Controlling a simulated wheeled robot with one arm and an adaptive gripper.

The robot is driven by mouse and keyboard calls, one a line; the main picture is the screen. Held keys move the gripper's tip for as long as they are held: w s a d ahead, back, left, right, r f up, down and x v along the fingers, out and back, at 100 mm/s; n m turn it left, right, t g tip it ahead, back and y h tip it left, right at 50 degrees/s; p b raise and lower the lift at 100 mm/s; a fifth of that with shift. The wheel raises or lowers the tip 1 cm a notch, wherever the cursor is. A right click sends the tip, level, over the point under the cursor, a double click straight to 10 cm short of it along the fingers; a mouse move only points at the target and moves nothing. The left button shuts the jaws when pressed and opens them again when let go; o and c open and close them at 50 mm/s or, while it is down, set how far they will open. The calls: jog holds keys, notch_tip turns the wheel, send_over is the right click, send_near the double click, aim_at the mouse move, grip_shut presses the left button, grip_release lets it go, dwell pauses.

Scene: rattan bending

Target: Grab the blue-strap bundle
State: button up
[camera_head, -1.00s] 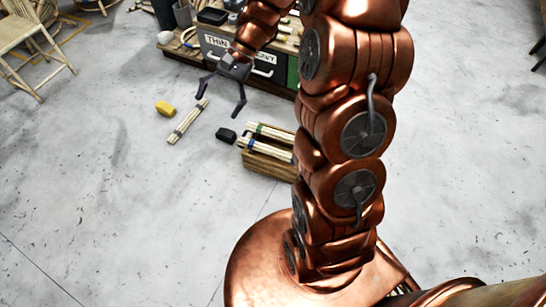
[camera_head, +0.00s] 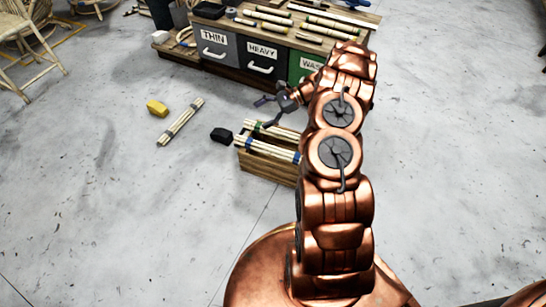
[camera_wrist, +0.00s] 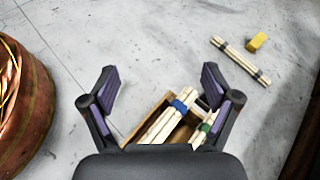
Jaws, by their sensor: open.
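The blue-strap bundle (camera_head: 265,147) is pale rods with a blue band, lying along the near side of an open wooden crate (camera_head: 262,168). A green-strap bundle (camera_head: 275,130) lies beside it at the far side. My gripper (camera_head: 264,113) is open and empty, above and slightly behind the crate. In the wrist view my gripper (camera_wrist: 160,78) has its fingers spread wide. The blue-strap bundle (camera_wrist: 163,124) shows between and below the fingertips, right of centre, with the green-strap bundle to its right, partly hidden by the right finger. The gripper body hides the lower crate.
A loose dark-banded bundle (camera_head: 180,122), a yellow block (camera_head: 157,108) and a black block (camera_head: 222,135) lie on the floor left of the crate. A drawer cabinet (camera_head: 235,77) labelled THIN and HEAVY stands behind. The floor at front left is clear.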

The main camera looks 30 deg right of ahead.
aim_at(273, 147)
jog(key=shift+s+d+f+m+t+h+b, duration=0.2)
jog(key=shift+d+f+m+t+b, duration=0.8)
jog(key=shift+f, duration=2.55)
jog(key=shift+s+d+f+m+t+h+b, duration=0.1)
jog(key=shift+s+d+f+m+b, duration=0.4)
jog(key=shift+d+f+b, duration=2.1)
jog(key=shift+s+d+f+m+t+h+b, duration=0.15)
jog(key=shift+d+f+m+t, duration=0.55)
jog(key=shift+f, duration=3.8)
jog(key=b+x, duration=0.2)
jog(key=x, duration=0.3)
jog(key=shift+s, duration=0.1)
jog(key=c, duration=1.4)
jog(key=shift+r, duration=0.15)
jog(key=shift+c, duration=0.2)
